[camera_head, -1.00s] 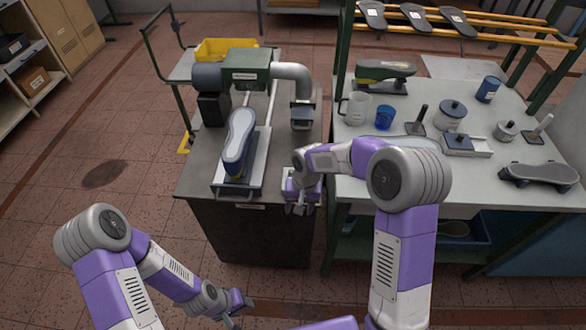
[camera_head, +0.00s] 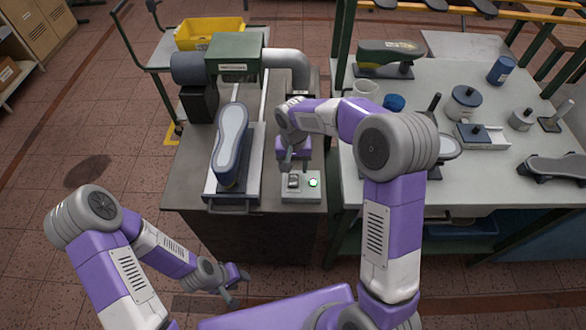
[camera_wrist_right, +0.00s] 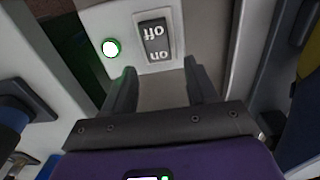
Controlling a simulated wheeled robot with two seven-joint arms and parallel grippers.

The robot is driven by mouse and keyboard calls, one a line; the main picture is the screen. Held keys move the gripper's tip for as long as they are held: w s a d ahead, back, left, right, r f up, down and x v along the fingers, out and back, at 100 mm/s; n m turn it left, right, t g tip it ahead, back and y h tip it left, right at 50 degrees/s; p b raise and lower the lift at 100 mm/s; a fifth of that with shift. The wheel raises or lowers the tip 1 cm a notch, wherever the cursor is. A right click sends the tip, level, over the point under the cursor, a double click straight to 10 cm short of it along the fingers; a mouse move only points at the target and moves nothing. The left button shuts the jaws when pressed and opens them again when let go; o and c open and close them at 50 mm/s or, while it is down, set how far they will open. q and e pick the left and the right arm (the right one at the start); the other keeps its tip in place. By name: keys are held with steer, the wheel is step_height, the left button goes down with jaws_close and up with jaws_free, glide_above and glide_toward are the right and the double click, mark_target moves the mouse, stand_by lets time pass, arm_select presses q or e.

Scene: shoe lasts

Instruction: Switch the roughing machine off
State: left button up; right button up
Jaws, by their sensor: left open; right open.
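The roughing machine (camera_head: 235,48) stands on a dark bench with a green head and a grey pipe. At the bench's front right is a pale switch box (camera_head: 300,197) with a rocker switch (camera_head: 293,182) and a green-lit lamp (camera_head: 313,183). In the right wrist view the rocker (camera_wrist_right: 156,42) reads "off" and "on" upside down, beside the glowing lamp (camera_wrist_right: 111,48). My right gripper (camera_head: 293,165) is open and empty, just behind the rocker; its fingers (camera_wrist_right: 161,88) point toward the box. Contact cannot be told. My left gripper (camera_head: 240,283) is open and empty, low in front of the bench.
A shoe last (camera_head: 231,140) lies on the machine's carriage, left of the switch box. A grey table (camera_head: 400,180) on the right holds jars, a blue cup (camera_head: 393,103) and tools. A yellow bin (camera_head: 208,33) stands behind the machine. The floor at left is clear.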

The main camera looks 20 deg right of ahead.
steer(key=shift+f, duration=1.2)
steer(key=shift+w, duration=0.1)
steer(key=c, duration=1.1)
steer(key=shift+o, duration=0.2)
steer(key=t+b, duration=0.2)
steer(key=b, duration=0.2)
steer(key=s+t+h+b, duration=0.1)
steer(key=b, duration=0.4)
steer(key=shift+a+r+t, duration=0.15)
steer(key=shift+r+t, duration=0.05)
steer(key=shift+t, duration=0.2)
steer(key=shift+r+t+b, duration=0.25)
steer(key=shift+t+b, duration=0.05)
steer(key=shift+b, duration=0.55)
steer(key=o, duration=1.1)
steer(key=shift+c, duration=0.2)
